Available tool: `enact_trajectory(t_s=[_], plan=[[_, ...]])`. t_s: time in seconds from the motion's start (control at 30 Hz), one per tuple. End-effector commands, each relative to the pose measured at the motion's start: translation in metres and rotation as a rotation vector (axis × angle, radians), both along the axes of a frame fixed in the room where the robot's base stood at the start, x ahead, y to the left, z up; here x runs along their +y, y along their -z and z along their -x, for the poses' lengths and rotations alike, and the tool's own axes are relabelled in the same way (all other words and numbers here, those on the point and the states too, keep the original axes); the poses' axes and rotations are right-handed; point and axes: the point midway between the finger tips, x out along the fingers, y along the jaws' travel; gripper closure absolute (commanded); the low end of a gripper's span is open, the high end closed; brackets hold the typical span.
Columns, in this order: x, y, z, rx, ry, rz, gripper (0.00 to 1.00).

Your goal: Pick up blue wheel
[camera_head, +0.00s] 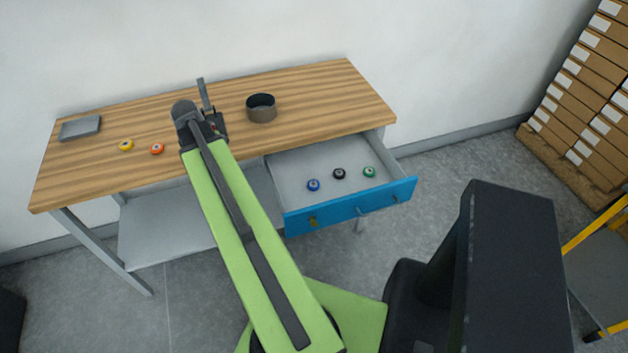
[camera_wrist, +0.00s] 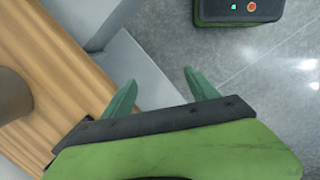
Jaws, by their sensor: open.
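The blue wheel (camera_head: 313,185) lies in the open drawer (camera_head: 300,160) with the blue front, at the left of a row of small wheels. A black wheel (camera_head: 339,173) and a green wheel (camera_head: 369,171) lie to its right in the same drawer. My gripper shows in the wrist view (camera_wrist: 155,95) with two green fingers spread apart and nothing between them. In the head view the end of my arm is over the wooden table, left of the drawer. The blue wheel is not visible in the wrist view.
The wooden table (camera_head: 320,98) bears a dark round container (camera_head: 261,108), a yellow wheel (camera_head: 126,145), an orange wheel (camera_head: 157,148) and a grey tray (camera_head: 80,127). The drawer juts out from the table front. Stacked boxes (camera_head: 590,95) stand at the right.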

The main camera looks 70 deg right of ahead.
Motion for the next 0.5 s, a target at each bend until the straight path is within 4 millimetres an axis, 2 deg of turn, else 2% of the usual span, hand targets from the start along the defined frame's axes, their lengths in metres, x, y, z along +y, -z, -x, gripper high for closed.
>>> enact_trajectory(t_s=[0.03,0.1,0.2,0.3,0.33,0.4,0.5], plan=[[-0.042,-0.01,0.033,0.024,-0.001,-0.003,0.32],[-0.084,-0.016,0.078,0.059,-0.026,-0.013,0.32],[-0.125,-0.022,0.133,0.096,-0.057,-0.03,0.32],[-0.146,-0.025,0.167,0.119,-0.077,-0.044,0.32],[-0.149,-0.025,0.173,0.123,-0.081,-0.047,0.32],[-0.153,-0.026,0.182,0.128,-0.087,-0.051,0.32],[-0.154,-0.025,0.184,0.13,-0.09,-0.052,0.32]])
